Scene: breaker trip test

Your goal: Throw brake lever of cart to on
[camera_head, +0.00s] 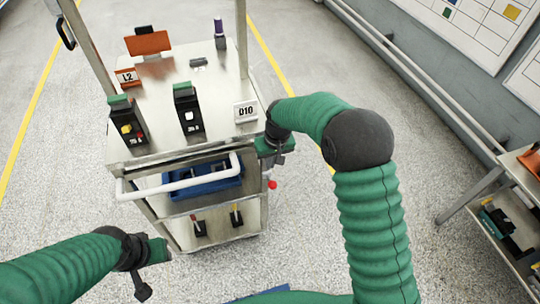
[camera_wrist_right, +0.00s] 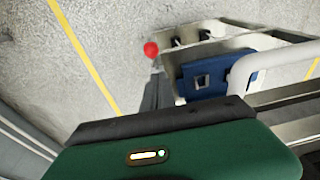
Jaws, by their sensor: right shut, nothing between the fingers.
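The cart (camera_head: 190,72) is a metal trolley with a white push handle (camera_head: 180,182). A red ball knob (camera_head: 271,184), apparently the brake lever's end, shows low at the cart's right side. It also shows in the right wrist view (camera_wrist_right: 151,49), just beyond the tip of a narrow grey part. My right gripper (camera_head: 270,160) is shut and empty beside the cart's right edge, above the knob in the picture. I cannot tell whether it touches the lever, whose shaft is mostly hidden. My left gripper (camera_head: 152,260) is at lower left, away from the cart; its opening is unclear.
The cart top carries black devices with green tops (camera_head: 187,108), a D10 label (camera_head: 245,111) and an L2 label (camera_head: 127,77). A blue bin (camera_head: 205,186) and small levers (camera_head: 236,215) are on lower shelves. A shelf unit (camera_head: 510,215) stands at right; open floor lies around.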

